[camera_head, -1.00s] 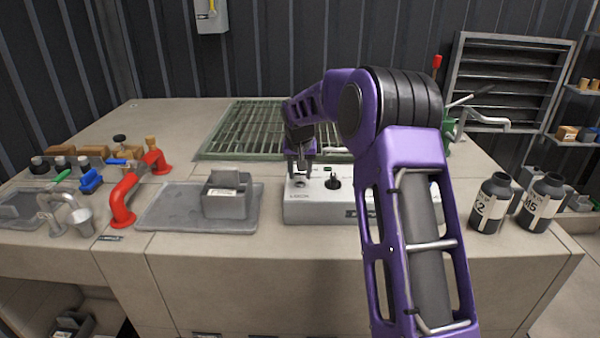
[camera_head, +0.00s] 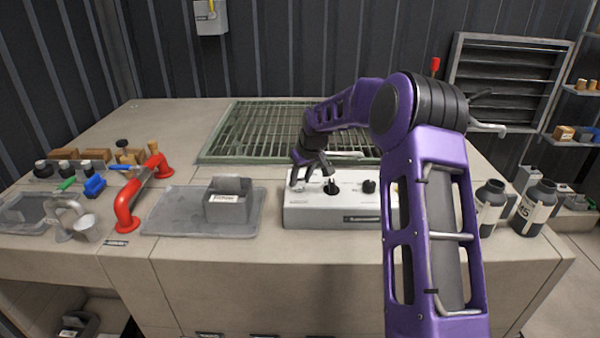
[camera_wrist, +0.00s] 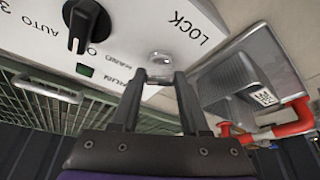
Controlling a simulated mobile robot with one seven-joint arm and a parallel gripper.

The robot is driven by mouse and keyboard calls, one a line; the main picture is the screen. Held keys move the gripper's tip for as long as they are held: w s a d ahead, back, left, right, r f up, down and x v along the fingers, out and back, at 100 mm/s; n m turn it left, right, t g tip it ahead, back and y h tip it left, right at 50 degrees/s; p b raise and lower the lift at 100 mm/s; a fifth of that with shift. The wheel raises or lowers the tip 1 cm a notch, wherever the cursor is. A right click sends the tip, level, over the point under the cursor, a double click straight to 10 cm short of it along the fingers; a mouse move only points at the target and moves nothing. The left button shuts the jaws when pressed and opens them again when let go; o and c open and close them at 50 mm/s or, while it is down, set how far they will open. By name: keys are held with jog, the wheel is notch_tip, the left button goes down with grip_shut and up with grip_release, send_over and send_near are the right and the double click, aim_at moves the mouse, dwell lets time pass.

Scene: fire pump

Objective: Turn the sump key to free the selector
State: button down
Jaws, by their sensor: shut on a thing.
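The control box (camera_head: 340,215) is pale grey and sits on the bench, with a black selector knob (camera_head: 332,187) on top. The selector (camera_wrist: 88,28) also shows in the wrist view, between the marks AUTO and O. My gripper (camera_wrist: 160,76) is shut on a small silver key (camera_wrist: 160,59) beside the word LOCK. The fingertips hide part of the key, and its exact turn angle is hard to tell. In the head view my gripper (camera_head: 297,182) is tilted at the box's left end.
A grey tray (camera_head: 165,215) with a grey bin (camera_head: 228,203) lies left of the box, near a red handle (camera_head: 143,192). A green grating (camera_head: 255,130) is behind. Dark bottles (camera_head: 537,205) stand to the right.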

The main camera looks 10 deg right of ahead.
jog(key=n+y+p, duration=0.1)
jog(key=n, duration=0.2)
jog(key=n+g+y+p, duration=0.1)
jog(key=n+p, duration=0.1)
jog(key=n, duration=0.1)
jog(key=shift+w+d+r, duration=0.1)
jog(key=shift+w+d, duration=0.05)
jog(key=n+g, duration=0.1)
jog(key=n, duration=0.2)
jog(key=n+g+y+p, duration=0.1)
jog(key=n, duration=0.1)
jog(key=shift+w+n+p, duration=0.1)
jog(key=shift+n+p, duration=0.2)
jog(key=shift+n, duration=0.1)
jog(key=shift+d, duration=0.1)
jog(key=shift+c, duration=2)
grip_release()
jog(key=v, duration=1.7)
jog(key=shift+w, duration=0.25)
jog(key=shift+r, duration=0.1)
